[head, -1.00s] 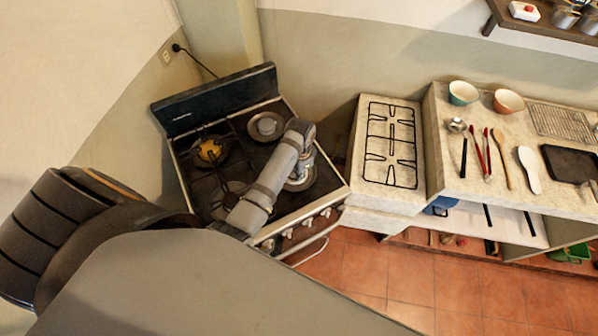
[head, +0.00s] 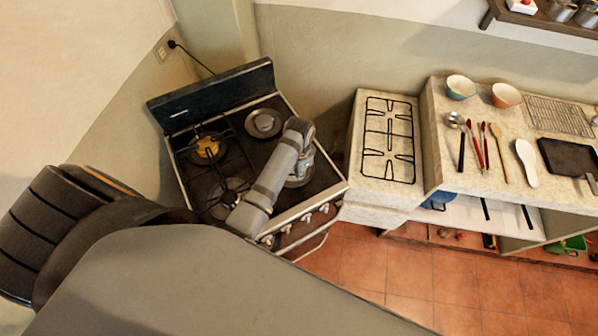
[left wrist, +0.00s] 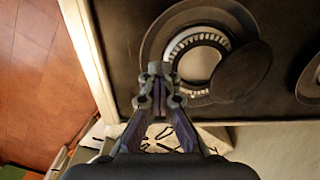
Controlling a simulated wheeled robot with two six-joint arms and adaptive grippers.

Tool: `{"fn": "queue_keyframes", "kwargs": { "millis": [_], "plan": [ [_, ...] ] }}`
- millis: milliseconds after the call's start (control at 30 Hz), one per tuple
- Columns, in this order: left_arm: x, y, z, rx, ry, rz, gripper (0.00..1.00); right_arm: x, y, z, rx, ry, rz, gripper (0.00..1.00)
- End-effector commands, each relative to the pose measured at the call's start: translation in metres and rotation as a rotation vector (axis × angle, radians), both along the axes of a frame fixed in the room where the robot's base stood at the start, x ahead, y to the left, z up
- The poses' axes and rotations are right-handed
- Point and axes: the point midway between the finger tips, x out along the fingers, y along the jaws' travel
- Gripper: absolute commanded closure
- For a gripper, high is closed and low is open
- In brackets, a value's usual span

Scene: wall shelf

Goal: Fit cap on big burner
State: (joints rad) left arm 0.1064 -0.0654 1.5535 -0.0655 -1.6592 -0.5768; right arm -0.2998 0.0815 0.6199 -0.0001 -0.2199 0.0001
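The big burner (left wrist: 196,58) is at the stove's front right, a pale ring with teeth around an open centre. A dark round cap (left wrist: 246,68) lies off-centre over its right side in the left wrist view, leaving much of the ring bare. In the head view the burner (head: 299,181) is partly hidden by my left arm. My left gripper (left wrist: 160,75) points down beside the ring's lower left edge. Its fingertips are together, with nothing seen between them, and the cap is apart from them. My right gripper is not in view.
The stove (head: 235,155) has a grate over its left burners, one with a yellow part (head: 208,147). A capped burner (head: 263,123) stands at back right. Another grate (head: 389,140) lies on the counter. Utensils and bowls (head: 461,88) crowd the right counter.

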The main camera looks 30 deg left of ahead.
Motion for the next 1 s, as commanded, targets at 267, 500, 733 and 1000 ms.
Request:
{"fn": "queue_keyframes", "kwargs": {
  "millis": [267, 500, 733, 1000],
  "plan": [
    [-0.005, -0.006, 0.0, -0.001, 0.001, -0.001, 1.0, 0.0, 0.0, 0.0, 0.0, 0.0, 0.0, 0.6],
    [-0.009, -0.01, 0.0, -0.001, 0.001, -0.001, 1.0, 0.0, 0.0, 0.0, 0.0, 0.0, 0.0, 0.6],
    [-0.012, -0.014, 0.001, -0.001, 0.001, -0.001, 1.0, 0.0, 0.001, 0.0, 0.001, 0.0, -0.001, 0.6],
    [-0.017, -0.018, 0.001, 0.0, 0.001, 0.0, 1.0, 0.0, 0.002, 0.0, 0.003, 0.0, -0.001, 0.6]
  ]
}}
